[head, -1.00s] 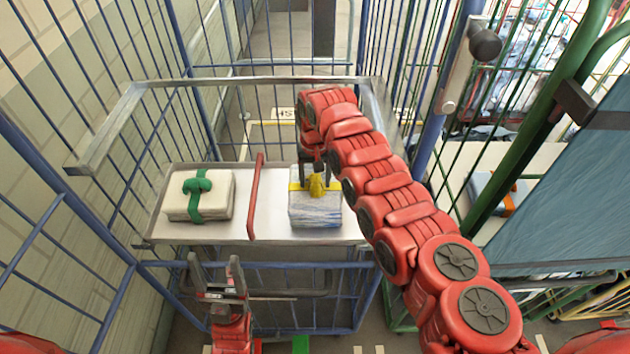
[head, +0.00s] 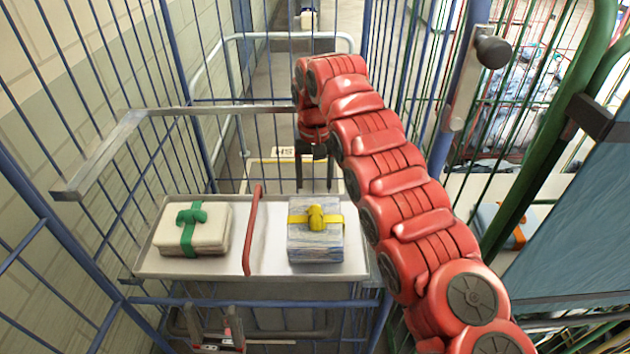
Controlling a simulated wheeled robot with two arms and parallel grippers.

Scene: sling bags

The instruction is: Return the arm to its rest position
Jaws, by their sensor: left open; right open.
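My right arm reaches in from the lower right over the trolley. Its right gripper (head: 314,168) points down, open and empty, above and behind the blue-and-white bag (head: 316,246) with a yellow strap, apart from it. That bag sits on the right part of the pale shelf (head: 268,262). A cream bag (head: 193,228) with a green strap sits on the left part. My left gripper (head: 216,318) is low at the bottom edge, in front of the shelf, open and empty, with its arm mostly out of frame.
A red divider (head: 252,230) splits the shelf. A grey metal rail (head: 105,150) and blue cage bars (head: 162,90) surround it. A green post (head: 545,130) and a blue panel (head: 575,200) stand at the right, with another bag (head: 505,225) behind them.

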